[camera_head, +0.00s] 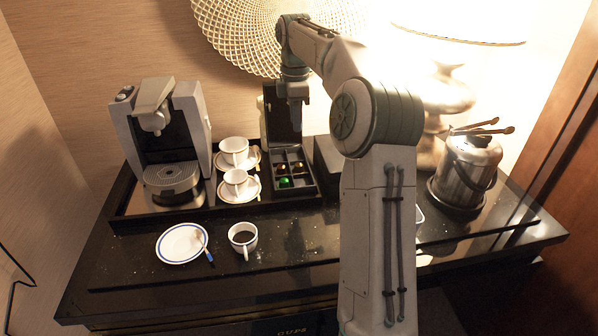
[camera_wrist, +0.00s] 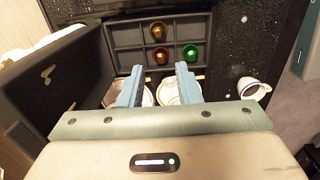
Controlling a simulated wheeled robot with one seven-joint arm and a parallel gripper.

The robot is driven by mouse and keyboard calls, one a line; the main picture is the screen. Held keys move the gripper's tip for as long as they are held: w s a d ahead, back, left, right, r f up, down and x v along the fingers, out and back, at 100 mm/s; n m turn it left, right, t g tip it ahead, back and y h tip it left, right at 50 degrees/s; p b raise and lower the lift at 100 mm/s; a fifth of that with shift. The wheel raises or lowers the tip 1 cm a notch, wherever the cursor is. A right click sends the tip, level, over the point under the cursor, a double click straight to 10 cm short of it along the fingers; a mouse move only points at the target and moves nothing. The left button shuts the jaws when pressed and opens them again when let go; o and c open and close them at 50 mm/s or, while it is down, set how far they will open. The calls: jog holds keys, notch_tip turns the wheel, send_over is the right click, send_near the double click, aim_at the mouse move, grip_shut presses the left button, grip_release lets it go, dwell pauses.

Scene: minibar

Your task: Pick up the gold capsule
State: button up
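The gold capsule (camera_wrist: 158,32) sits in a compartment of the dark grey divided capsule box, whose far rim shows in the wrist view (camera_wrist: 148,14). In the head view, the gold capsule (camera_head: 298,167) is small and hard to make out. A brown-red capsule (camera_wrist: 161,56) and a green capsule (camera_wrist: 190,53) lie in neighbouring compartments. My gripper (camera_wrist: 159,68) points down above the box, its two blue-grey fingers apart with nothing between them. The fingertips show just below the brown-red capsule in the wrist view. In the head view, my gripper (camera_head: 296,118) is in front of the raised lid.
The box's raised lid (camera_wrist: 65,75) stands close on the wrist view's left. Two white cups on saucers (camera_head: 237,185) stand left of the box, beside a coffee machine (camera_head: 165,140). A filled cup (camera_head: 243,238) and a plate (camera_head: 180,243) are in front. A metal ice bucket (camera_head: 468,170) stands right.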

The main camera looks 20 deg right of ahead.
send_over(299, 163)
jog(key=f, duration=0.8)
jog(key=shift+a+f+b, duration=0.3)
jog(key=shift+a+b, duration=0.05)
jog(key=shift+d+f, duration=0.15)
jog(key=shift+f, duration=1.15)
jog(key=shift+d+f, duration=0.15)
jog(key=shift+f, duration=1.15)
jog(key=c, duration=0.7)
jog(key=shift+o, duration=0.2)
